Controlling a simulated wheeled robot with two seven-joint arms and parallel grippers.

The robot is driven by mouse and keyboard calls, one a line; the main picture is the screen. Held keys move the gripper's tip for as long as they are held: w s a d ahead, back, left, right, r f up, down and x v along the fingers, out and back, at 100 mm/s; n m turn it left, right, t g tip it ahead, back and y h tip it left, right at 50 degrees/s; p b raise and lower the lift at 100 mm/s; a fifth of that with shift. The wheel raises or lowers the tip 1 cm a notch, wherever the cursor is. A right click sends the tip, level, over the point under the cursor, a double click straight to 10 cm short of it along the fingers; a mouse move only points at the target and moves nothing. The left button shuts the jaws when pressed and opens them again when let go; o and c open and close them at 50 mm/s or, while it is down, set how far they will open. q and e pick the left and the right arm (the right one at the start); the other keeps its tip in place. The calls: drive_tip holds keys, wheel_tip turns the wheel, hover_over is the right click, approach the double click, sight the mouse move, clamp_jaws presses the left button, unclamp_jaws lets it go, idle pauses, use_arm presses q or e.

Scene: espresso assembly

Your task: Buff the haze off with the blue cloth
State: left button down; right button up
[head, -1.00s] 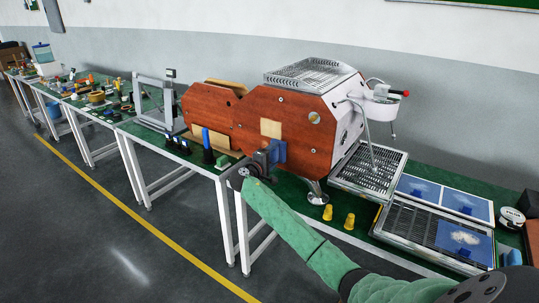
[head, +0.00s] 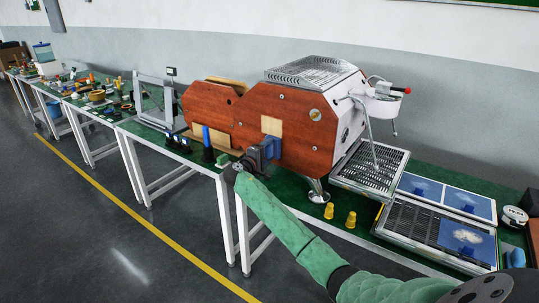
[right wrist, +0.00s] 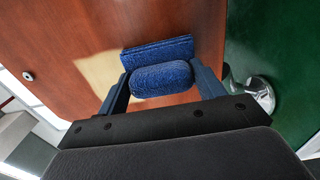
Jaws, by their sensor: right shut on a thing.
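The blue cloth (head: 272,147) is a thick folded pad held by my right gripper (head: 264,153), against or very near the red-brown wooden side panel (head: 298,135) of the espresso machine. In the right wrist view the cloth (right wrist: 160,78) sits between the two fingers of the gripper (right wrist: 163,85), which is shut on it. The haze, a pale cream patch (head: 271,125), lies on the panel just above the cloth. It also shows in the right wrist view (right wrist: 100,72), left of the cloth and partly hidden by it. My left gripper is not in view.
Two yellow cups (head: 329,211) stand on the green bench below the machine. A drip tray (head: 371,165) and blue mats (head: 465,240) lie to the right.

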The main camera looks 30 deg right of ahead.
drive_tip(key=shift+w, duration=0.1)
drive_tip(key=shift+w+a+b, duration=0.3)
drive_tip(key=shift+w+b, duration=0.1)
drive_tip(key=shift+w, duration=0.25)
drive_tip(key=shift+w+a+b, duration=0.25)
drive_tip(key=shift+w+b, duration=0.1)
drive_tip(key=shift+w, duration=0.3)
drive_tip(key=shift+r, duration=0.1)
drive_tip(key=w, duration=0.1)
drive_tip(key=w+a+b, duration=0.1)
drive_tip(key=shift+w+a+b, duration=0.15)
drive_tip(key=shift+w+b, duration=0.15)
drive_tip(key=shift+w, duration=0.05)
drive_tip(key=p+v, duration=0.1)
drive_tip(key=v, duration=0.6)
idle(0.5)
